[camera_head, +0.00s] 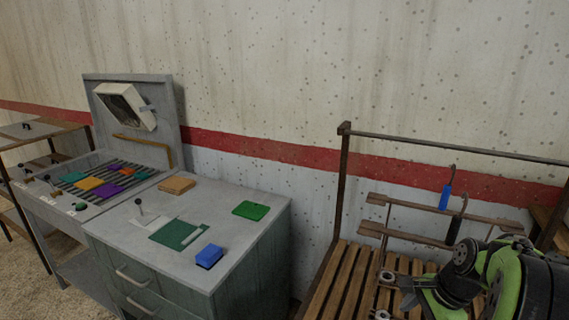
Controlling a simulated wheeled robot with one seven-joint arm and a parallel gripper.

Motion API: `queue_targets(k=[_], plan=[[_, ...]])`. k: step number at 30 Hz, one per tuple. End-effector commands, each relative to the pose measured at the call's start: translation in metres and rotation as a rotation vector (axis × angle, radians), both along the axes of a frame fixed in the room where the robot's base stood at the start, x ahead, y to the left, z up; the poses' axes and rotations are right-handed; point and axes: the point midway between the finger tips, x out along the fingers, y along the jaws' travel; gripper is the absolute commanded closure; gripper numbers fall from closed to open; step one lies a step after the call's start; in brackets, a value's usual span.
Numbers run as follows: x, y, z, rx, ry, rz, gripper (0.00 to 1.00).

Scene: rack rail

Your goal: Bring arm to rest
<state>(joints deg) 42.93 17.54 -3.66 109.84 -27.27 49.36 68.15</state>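My arm (510,280), green and black, fills the lower right corner, in front of a rack with a slatted wooden shelf (345,285). My gripper (406,292) seems to be the small grey end low over the slats, partly cut up by arm links. Its fingers are too small and dark to tell whether they are open or shut, and I see nothing clearly held in it. A blue tagged item (445,197) hangs on a hook from the rack's upper rail (455,148). A dark item (456,225) hangs lower, close to my arm.
A grey-green cabinet (250,255) stands left of the rack, carrying a blue block (209,256), a green piece (251,210) and an orange block (177,185). Further left is a grey bench with a slotted bed (140,185) and coloured pieces. The wall stands close behind.

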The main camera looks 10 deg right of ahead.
Motion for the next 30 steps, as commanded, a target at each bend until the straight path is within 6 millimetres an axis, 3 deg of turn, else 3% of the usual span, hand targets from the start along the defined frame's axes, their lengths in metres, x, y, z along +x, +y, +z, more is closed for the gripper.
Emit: queue_targets(k=[4, 7, 9, 13, 15, 19, 30], plan=[[-0.006, 0.05, 0.036, -0.12, -0.067, 0.264, 0.27], [-0.022, 0.092, 0.061, -0.23, -0.128, 0.508, 0.27], [-0.043, 0.124, 0.077, -0.324, -0.18, 0.716, 0.27], [-0.092, 0.167, 0.093, -0.503, -0.277, 1.097, 0.27], [-0.116, 0.179, 0.094, -0.586, -0.32, 1.264, 0.27], [-0.142, 0.187, 0.092, -0.686, -0.367, 1.453, 0.27], [-0.147, 0.188, 0.09, -0.71, -0.377, 1.501, 0.27]])
